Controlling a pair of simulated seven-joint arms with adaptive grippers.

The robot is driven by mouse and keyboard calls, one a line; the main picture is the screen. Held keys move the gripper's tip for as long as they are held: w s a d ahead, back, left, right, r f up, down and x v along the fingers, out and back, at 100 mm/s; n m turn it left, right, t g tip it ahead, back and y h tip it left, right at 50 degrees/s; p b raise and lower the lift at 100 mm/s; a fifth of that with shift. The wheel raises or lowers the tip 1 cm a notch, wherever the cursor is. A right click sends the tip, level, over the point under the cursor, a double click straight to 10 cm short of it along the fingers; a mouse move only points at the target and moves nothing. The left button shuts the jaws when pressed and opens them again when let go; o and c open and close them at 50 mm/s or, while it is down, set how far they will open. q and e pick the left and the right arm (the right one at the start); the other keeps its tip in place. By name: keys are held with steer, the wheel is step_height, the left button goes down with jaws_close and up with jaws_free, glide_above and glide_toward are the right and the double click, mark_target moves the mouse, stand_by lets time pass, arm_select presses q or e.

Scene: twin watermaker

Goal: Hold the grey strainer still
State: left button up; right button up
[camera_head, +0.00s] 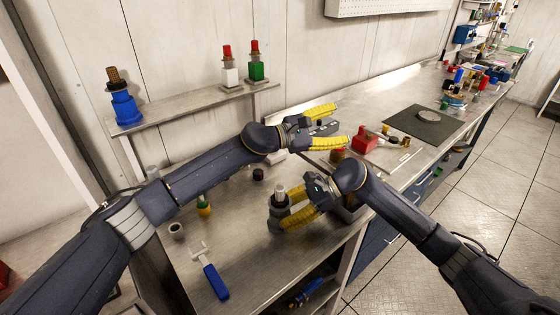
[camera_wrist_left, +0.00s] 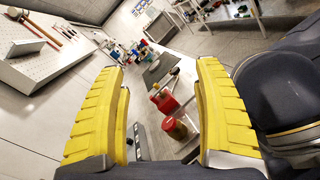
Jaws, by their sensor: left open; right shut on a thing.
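The grey strainer (camera_head: 275,222) stands upright on the metal bench in the head view, a dark grey cylinder with a lighter top piece. My right gripper (camera_head: 287,208) is shut on it from the right, its yellow fingers around the body and hiding part of its side. My left gripper (camera_head: 341,125) is open and empty above the back of the bench, beyond the strainer. In the left wrist view its two yellow fingers (camera_wrist_left: 160,70) are wide apart with nothing between them.
A red block (camera_head: 365,143) and a red-brown jar (camera_head: 337,155) stand near my left gripper. A wall shelf (camera_head: 190,104) holds several bottles.

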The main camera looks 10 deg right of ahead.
arm_select(q)
steer(key=s+a+m+g+y, duration=0.4)
steer(key=s+a+y, duration=0.2)
steer(key=w+a+n+t+y, duration=0.25)
steer(key=a+y, duration=0.55)
steer(key=a, duration=0.5)
steer(key=m+y, duration=0.3)
glide_toward(280, 197)
steer(key=w, duration=0.1)
steer(key=w+d+r, duration=0.1)
steer(key=shift+w+d+r+n+g, duration=0.15)
steer(key=shift+w+n+g, duration=0.1)
steer(key=shift+w, duration=0.15)
steer(key=shift+s+f+y, duration=0.35)
steer(key=shift+s+y, duration=0.1)
steer(key=shift+y, duration=0.15)
steer(key=shift+s+f+m, duration=0.1)
steer(key=shift+f+m, duration=0.2)
steer(key=shift+m, duration=0.1)
step_height(280, 197, down, 11)
steer(key=shift+f, duration=0.1)
